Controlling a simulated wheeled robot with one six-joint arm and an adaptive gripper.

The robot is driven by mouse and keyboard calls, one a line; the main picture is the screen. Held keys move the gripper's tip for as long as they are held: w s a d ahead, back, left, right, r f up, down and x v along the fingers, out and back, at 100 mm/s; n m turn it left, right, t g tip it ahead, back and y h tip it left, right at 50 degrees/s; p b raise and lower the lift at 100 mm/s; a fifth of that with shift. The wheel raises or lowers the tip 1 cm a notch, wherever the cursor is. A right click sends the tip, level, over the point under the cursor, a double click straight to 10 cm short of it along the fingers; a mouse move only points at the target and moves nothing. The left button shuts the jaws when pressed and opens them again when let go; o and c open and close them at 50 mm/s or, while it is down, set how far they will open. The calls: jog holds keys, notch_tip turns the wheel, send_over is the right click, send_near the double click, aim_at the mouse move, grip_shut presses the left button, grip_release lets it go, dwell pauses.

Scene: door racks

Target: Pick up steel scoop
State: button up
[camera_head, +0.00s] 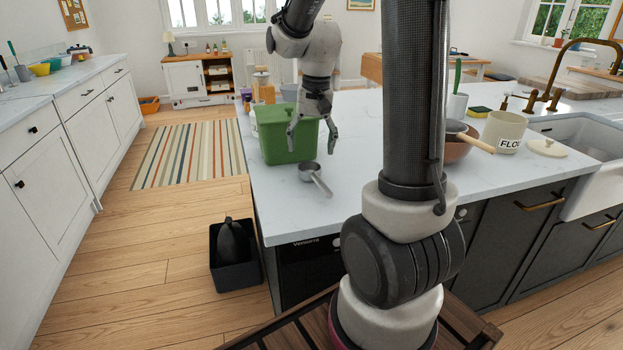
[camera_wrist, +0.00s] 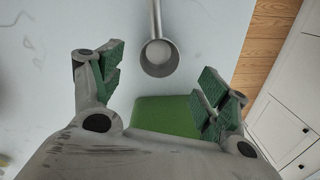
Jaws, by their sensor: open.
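The steel scoop (camera_head: 311,174) lies on the white island counter, in front of a green bin, its handle pointing toward the near right. In the wrist view the scoop (camera_wrist: 159,58) shows at the top middle, its round bowl facing up and its handle running to the top edge. My gripper (camera_head: 312,138) is above the counter, beside the green bin and behind the scoop. In the wrist view my gripper (camera_wrist: 160,85) has its two fingers spread wide, with nothing between the pads. The scoop's bowl lies just beyond the fingertips, apart from them.
The green bin (camera_head: 284,150) stands close to my gripper; its top shows in the wrist view (camera_wrist: 165,115). A brown bowl (camera_head: 458,148), a flour canister (camera_head: 503,132) and a lid (camera_head: 547,147) stand to the right. The counter (camera_head: 365,165) right of the scoop is clear.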

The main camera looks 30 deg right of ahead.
aim_at(309, 168)
jog(key=f, duration=0.7)
jog(key=shift+w+a+f, duration=0.2)
jog(key=shift+f, duration=0.2)
jog(key=shift+c, duration=0.2)
jog(key=c, duration=1.1)
